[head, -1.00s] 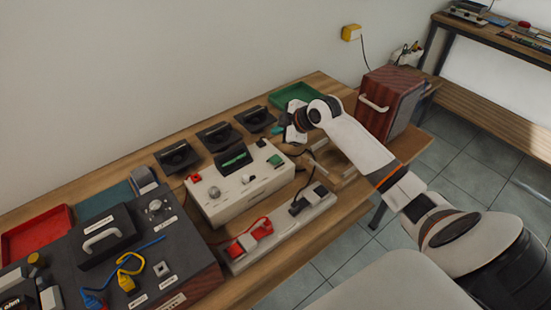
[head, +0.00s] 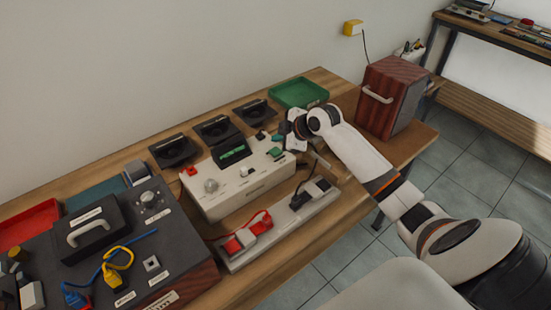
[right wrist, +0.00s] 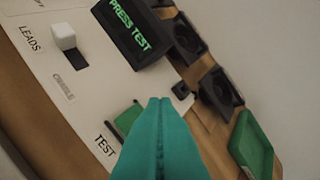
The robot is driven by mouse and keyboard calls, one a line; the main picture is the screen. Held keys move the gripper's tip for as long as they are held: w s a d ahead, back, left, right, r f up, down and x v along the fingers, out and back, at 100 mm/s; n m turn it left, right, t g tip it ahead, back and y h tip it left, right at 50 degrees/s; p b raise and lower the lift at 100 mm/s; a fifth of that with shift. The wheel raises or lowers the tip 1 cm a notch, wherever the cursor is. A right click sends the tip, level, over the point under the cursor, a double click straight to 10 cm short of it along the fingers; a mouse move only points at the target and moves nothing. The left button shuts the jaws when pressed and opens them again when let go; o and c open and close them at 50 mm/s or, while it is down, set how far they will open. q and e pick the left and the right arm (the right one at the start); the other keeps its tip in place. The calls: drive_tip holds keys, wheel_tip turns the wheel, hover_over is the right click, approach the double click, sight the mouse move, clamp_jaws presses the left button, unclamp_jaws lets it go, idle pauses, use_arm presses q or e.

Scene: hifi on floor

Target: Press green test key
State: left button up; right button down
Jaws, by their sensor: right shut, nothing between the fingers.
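The green test key (head: 276,153) sits at the right end of a white tester box (head: 222,200). In the right wrist view the green key (right wrist: 127,117) lies beside the label "TEST", partly hidden by my fingers. The tester's dark display (right wrist: 130,25) reads "PRESS TEST" in green letters. My right gripper (head: 278,139) is shut and empty, its teal fingertips just behind the key in the head view. In the right wrist view the closed fingertips (right wrist: 160,101) overlap the key's right edge; I cannot tell whether they touch it. My left gripper is not in view.
A power strip (head: 285,225) with red and black plugs lies in front of the tester. Black holders (head: 213,133) and a green tray (head: 298,93) stand behind it. A wooden box (head: 392,97) stands at right, a dark console (head: 140,245) at left.

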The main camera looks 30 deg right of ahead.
sight(274, 150)
drive_tip(key=shift+f+b, duration=0.35)
drive_tip(key=shift+f, duration=0.85)
drive_tip(key=shift+f, duration=0.15)
idle(1.0)
drive_tip(key=shift+f, duration=0.25)
drive_tip(key=shift+f+b, duration=0.35)
drive_tip(key=shift+f, duration=0.25)
idle(0.6)
drive_tip(key=shift+r, duration=0.1)
drive_tip(key=shift+r+p, duration=0.95)
drive_tip(key=shift+p, duration=0.05)
wheel_tip(274, 150, up, 5)
drive_tip(key=p, duration=0.4)
drive_tip(key=shift+p, duration=0.35)
